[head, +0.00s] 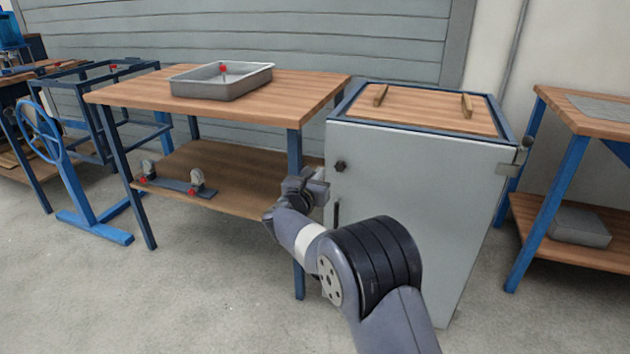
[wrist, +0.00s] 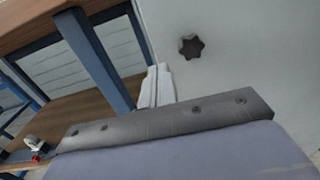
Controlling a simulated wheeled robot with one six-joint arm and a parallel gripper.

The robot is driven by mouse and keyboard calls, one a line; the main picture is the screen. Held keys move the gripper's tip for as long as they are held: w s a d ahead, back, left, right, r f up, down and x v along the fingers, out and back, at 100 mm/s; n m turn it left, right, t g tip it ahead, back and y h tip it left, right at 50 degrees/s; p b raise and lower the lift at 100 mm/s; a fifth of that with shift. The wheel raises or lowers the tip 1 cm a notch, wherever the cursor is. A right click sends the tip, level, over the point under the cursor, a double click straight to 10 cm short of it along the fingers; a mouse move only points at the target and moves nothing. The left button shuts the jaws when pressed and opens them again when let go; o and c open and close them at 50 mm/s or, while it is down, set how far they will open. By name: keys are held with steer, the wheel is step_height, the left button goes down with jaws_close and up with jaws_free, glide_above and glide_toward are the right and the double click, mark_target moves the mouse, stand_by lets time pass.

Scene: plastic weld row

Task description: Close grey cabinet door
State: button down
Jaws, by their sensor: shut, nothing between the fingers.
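The grey cabinet door (head: 430,190) faces me and looks flush or nearly flush with the cabinet front. Any small gap along its edge is hard to tell. A dark knob (head: 340,166) sits near its upper left corner, and this knob also shows in the wrist view (wrist: 191,47). My gripper (head: 318,186) is at the door's left edge, a little below the knob. In the wrist view my gripper's fingers (wrist: 157,84) are shut and empty, beside the door's edge. I cannot tell whether they touch the door. My forearm hides the lower left part of the door.
A wooden workbench (head: 130,96) with a grey tray (head: 222,88) stands left of the cabinet, its blue leg (head: 294,150) close to my gripper. Another bench (head: 585,115) stands at the right. The concrete floor (head: 200,290) in front is clear.

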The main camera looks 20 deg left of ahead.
steer(key=s+p, duration=0.1)
steer(key=s, duration=0.8)
steer(key=shift+s+a+p, duration=0.35)
steer(key=shift+a, duration=0.1)
